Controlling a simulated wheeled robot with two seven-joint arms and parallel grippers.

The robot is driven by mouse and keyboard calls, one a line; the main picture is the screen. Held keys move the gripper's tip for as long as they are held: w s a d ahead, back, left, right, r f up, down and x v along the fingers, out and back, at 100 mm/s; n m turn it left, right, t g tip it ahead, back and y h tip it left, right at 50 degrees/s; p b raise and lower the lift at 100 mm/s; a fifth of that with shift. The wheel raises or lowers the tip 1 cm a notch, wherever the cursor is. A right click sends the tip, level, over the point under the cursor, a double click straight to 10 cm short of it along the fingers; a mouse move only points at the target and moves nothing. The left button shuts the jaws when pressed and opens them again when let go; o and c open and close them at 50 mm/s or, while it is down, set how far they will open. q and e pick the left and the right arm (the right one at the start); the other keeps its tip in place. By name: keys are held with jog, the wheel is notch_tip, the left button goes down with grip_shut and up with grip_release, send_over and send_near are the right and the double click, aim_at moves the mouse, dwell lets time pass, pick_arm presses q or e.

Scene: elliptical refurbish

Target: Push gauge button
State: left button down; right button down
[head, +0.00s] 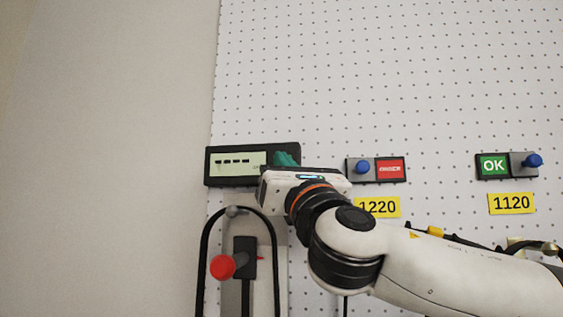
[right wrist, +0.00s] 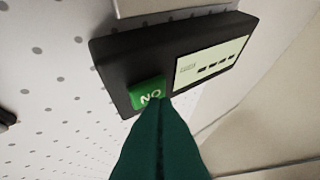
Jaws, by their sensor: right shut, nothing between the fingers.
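The gauge (head: 237,163) is a black box on the pegboard wall, with a pale display showing a row of dashes. In the right wrist view the gauge (right wrist: 128,50) appears turned around, with its green button (right wrist: 148,93) beside the display. The button's lettering appears upside down and reads like ON. My right gripper (head: 284,157) is shut and empty, at the gauge's right end. In the right wrist view its green fingertips (right wrist: 160,102) overlap the button's edge. I cannot tell whether they touch it. In the head view the gripper hides the button. My left gripper is not in view.
A lever with a red knob (head: 222,267) stands below the gauge. Yellow tags read 1220 (head: 380,207) and 1120 (head: 511,203). The left wall is bare.

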jog(key=shift+w, duration=0.15)
jog(key=shift+s+a+b, duration=0.15)
jog(key=shift+s+b, duration=0.15)
jog(key=shift+s, duration=0.35)
jog(key=s+a+b, duration=0.1)
jog(key=s+b, duration=0.1)
jog(key=s, duration=0.4)
dwell(0.4)
jog(key=shift+w, duration=0.1)
dwell(0.4)
